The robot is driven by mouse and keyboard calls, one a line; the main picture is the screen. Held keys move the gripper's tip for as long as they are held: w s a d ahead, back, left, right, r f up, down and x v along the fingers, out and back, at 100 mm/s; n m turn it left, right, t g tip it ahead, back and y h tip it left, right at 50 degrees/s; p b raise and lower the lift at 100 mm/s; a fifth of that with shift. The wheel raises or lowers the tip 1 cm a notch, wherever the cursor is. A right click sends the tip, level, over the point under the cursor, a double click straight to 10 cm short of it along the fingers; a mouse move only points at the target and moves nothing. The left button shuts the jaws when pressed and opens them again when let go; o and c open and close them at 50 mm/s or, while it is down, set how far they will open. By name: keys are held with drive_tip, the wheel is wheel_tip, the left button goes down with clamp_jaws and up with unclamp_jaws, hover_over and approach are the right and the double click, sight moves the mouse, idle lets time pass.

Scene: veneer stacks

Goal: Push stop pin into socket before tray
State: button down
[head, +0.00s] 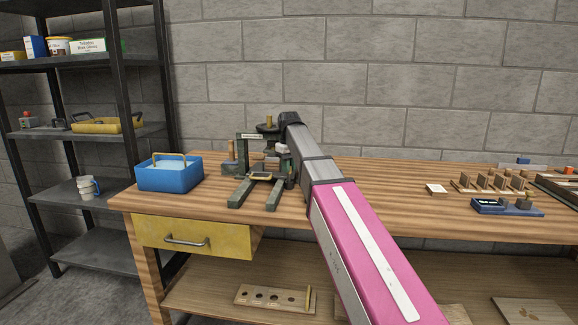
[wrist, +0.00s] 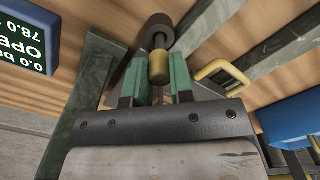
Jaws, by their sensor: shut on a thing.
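The stop pin (wrist: 159,66) shows in the wrist view as a short brass-coloured cylinder. My gripper (wrist: 160,86) is shut on it, with one green finger on each side. A dark round cylinder (wrist: 158,28), possibly the socket, lies in line with the pin's far end. I cannot tell whether the pin is inside it or only against it. In the head view my gripper (head: 284,150) is at the dark green press frame (head: 246,150), and my arm hides much of that spot. A small yellow-edged tray (head: 262,176) sits low at the frame.
A blue box (head: 168,177) stands left of the frame. A yellow handle (wrist: 222,74) and a display reading OPEN (wrist: 28,35) are close by in the wrist view. Wooden racks (head: 490,184) and a blue device (head: 500,207) are at the right.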

drive_tip(key=shift+f, duration=0.55)
drive_tip(key=c, duration=0.9)
unclamp_jaws()
